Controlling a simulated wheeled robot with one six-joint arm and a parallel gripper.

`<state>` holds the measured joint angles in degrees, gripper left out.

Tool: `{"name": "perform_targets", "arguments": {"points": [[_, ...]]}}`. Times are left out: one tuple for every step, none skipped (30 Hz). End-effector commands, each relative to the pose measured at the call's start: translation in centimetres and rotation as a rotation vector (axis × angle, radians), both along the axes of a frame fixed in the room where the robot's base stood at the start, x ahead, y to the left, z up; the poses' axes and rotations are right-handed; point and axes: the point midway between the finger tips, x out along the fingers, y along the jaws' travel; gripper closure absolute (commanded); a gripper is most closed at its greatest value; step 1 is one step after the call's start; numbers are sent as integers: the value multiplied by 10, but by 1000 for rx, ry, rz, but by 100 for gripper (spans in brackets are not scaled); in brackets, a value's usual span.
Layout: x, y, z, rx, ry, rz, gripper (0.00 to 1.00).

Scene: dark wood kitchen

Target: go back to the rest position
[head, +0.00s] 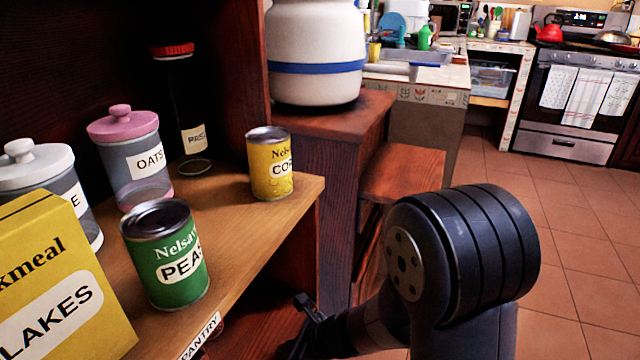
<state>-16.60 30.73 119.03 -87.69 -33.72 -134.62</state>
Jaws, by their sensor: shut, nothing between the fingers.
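My gripper (303,326) shows as a small dark shape at the bottom, below and to the right of the pantry shelf (235,232). It is shut and holds nothing that I can see. Its lower part is cut off by the frame edge. My arm's large black joint (465,250) fills the lower middle right, in front of the tiled floor. The gripper is apart from the cans on the shelf.
The shelf holds a green peas can (166,254), a yellow can (270,163), an oats jar (130,158), a tall bottle (185,115), a grey jar (45,185) and a yellow box (60,285). A wooden step (405,173) stands behind my arm. Open floor (580,220) lies right.

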Motion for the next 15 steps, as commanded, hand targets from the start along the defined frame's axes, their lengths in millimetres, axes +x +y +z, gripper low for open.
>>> {"name": "perform_targets", "arguments": {"points": [[-2,-9,7,1,0,-4,100],[-4,-12,14,1,-2,-3,100],[-6,-18,20,1,-2,-4,100],[-7,-22,24,0,-2,-4,100],[-9,-26,29,1,-2,-4,100],[-11,-31,35,1,-2,-3,100],[-13,-35,39,1,-2,-3,100],[-14,-39,42,1,-3,-4,100],[-16,-43,47,0,-2,-4,100],[-18,-47,51,0,-2,-3,100],[-19,-50,54,1,-1,-2,100],[-20,-53,58,1,-2,-3,100],[-21,-56,60,0,-2,-2,100],[-22,-59,62,0,-2,-2,100],[-24,-61,65,1,-1,-2,100]]}}
